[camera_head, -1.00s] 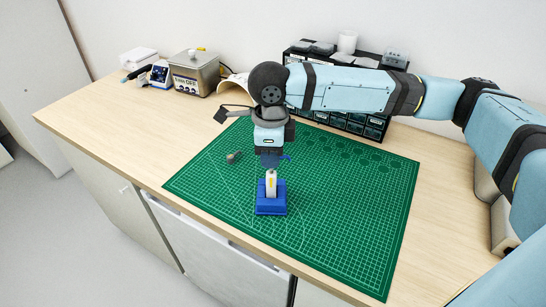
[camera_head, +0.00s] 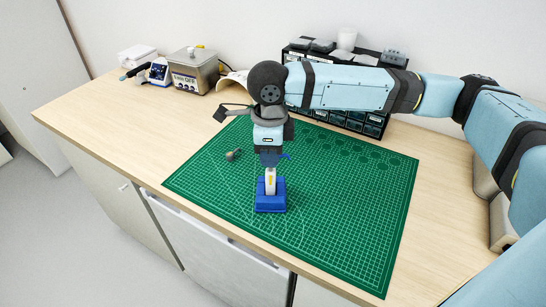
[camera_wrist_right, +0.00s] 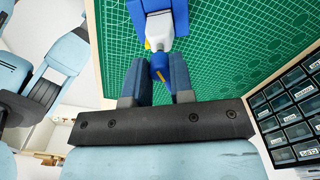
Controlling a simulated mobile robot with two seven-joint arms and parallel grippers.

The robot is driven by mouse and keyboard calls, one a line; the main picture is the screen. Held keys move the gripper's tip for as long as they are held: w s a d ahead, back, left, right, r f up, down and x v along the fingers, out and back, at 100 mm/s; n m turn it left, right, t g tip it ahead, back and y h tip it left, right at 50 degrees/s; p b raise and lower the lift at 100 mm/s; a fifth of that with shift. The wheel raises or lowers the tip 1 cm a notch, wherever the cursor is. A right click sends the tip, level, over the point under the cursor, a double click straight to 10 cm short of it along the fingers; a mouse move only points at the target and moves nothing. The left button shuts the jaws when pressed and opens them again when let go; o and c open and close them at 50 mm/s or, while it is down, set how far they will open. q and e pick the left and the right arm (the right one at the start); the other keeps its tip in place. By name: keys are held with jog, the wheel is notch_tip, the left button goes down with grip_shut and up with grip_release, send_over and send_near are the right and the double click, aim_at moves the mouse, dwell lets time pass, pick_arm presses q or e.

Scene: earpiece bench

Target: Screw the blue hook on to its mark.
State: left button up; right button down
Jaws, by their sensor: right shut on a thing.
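The earpiece (camera_head: 270,182) is white with a yellow mark and stands upright in a blue holder (camera_head: 270,206) on the green mat. My right gripper (camera_head: 270,160) points down just above it and is shut on the blue hook (camera_head: 286,156), whose thin end sticks out to the right. In the right wrist view, the blue hook (camera_wrist_right: 160,68) lies between the two fingers of my right gripper (camera_wrist_right: 156,88), close to the white earpiece (camera_wrist_right: 157,26). I cannot tell if the hook touches the earpiece. My left gripper is not in view.
A small grey piece (camera_head: 233,155) lies on the cutting mat (camera_head: 345,215) left of my gripper. A drawer cabinet (camera_head: 372,124) stands behind the mat. An ultrasonic cleaner (camera_head: 192,72) and a soldering station (camera_head: 159,72) stand at back left. The mat's right side is clear.

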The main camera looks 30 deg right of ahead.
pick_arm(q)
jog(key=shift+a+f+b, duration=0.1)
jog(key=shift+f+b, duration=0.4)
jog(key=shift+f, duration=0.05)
pick_arm(e)
jog(key=shift+f, duration=0.8)
jog(key=shift+r+p, duration=0.2)
jog(key=shift+p, duration=0.15)
jog(key=shift+m+p, duration=0.8)
jog(key=shift+p, duration=0.15)
jog(key=shift+m+p, duration=0.7)
jog(key=shift+p, duration=0.15)
jog(key=shift+m+p, duration=0.8)
jog(key=shift+p, duration=0.2)
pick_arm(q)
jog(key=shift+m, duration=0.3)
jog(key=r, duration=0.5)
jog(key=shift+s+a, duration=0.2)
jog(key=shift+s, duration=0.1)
pick_arm(e)
jog(key=shift+f+m, duration=0.15)
jog(key=shift+m, duration=0.15)
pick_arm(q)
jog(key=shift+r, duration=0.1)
